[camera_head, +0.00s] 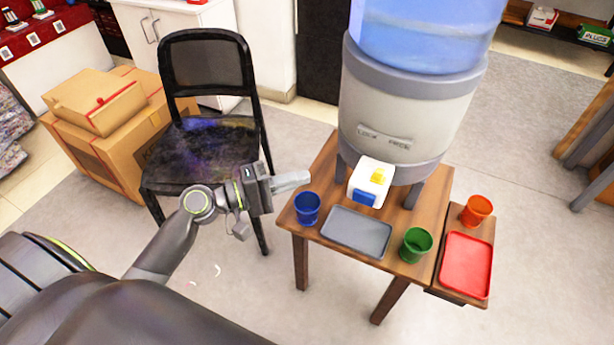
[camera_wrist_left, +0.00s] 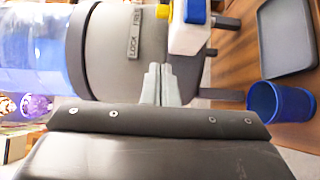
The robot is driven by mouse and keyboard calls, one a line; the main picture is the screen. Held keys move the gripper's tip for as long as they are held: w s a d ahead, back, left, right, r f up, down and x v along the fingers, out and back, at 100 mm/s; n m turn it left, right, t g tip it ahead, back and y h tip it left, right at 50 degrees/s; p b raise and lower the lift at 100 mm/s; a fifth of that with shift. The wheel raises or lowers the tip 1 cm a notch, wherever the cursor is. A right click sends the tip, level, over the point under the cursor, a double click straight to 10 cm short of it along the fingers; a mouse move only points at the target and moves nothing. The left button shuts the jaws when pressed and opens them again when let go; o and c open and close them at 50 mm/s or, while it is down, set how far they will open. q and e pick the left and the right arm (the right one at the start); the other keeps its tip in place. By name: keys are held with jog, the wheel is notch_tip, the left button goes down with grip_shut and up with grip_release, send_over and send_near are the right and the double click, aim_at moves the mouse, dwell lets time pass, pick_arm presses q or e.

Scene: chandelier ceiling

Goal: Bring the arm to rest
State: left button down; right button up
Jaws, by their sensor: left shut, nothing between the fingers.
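My left arm comes in from the left in the head view. Its gripper (camera_head: 292,180) is shut and empty, in the air just left of the wooden table, above and left of the blue cup (camera_head: 307,209). In the left wrist view the closed fingers (camera_wrist_left: 160,84) point toward the water dispenser (camera_wrist_left: 110,50), with the blue cup (camera_wrist_left: 282,102) to the right. My right gripper shows in neither view.
The wooden table (camera_head: 326,172) bears the water dispenser (camera_head: 400,110), a grey tray (camera_head: 357,232) and a green cup (camera_head: 416,245). A side stand holds an orange cup (camera_head: 477,209) and red tray (camera_head: 466,264). A black chair (camera_head: 205,150) stands behind my arm, beside cardboard boxes (camera_head: 100,115).

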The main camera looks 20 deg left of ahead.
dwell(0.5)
